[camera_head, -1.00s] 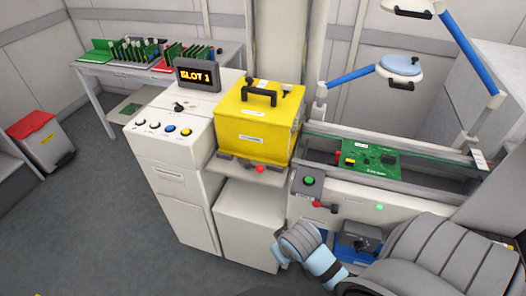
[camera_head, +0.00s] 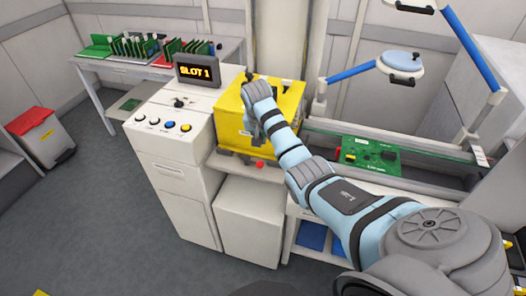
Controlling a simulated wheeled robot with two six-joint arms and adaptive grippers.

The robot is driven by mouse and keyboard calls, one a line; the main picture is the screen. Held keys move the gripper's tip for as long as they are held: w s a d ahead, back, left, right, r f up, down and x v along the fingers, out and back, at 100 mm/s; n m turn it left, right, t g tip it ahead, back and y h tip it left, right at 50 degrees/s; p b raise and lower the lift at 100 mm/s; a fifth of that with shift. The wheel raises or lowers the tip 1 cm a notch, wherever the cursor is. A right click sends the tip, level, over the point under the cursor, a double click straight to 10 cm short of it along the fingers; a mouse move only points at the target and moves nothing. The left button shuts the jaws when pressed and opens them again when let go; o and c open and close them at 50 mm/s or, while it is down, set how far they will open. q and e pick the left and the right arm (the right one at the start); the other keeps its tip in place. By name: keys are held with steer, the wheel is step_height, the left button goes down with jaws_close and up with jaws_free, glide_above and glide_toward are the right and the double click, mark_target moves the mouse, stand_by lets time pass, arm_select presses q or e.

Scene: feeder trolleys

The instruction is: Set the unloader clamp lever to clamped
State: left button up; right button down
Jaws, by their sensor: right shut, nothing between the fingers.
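The clamp lever shows as a small red knob (camera_head: 260,164) at the front edge of the unloader shelf, below the yellow magazine box (camera_head: 229,122). My left gripper is not in view.
A control cabinet (camera_head: 170,150) with buttons and a "SLOT 1" display (camera_head: 197,71) stands left of the box. A conveyor with a green board (camera_head: 368,155) lies to the right. A table (camera_head: 88,67) with board racks is at the back left.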

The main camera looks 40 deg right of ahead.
mark_target(250, 161)
steer(key=b+x, duration=0.3)
steer(key=x, duration=0.7)
steer(key=shift+w+b, duration=0.1)
steer(key=shift+b, duration=0.2)
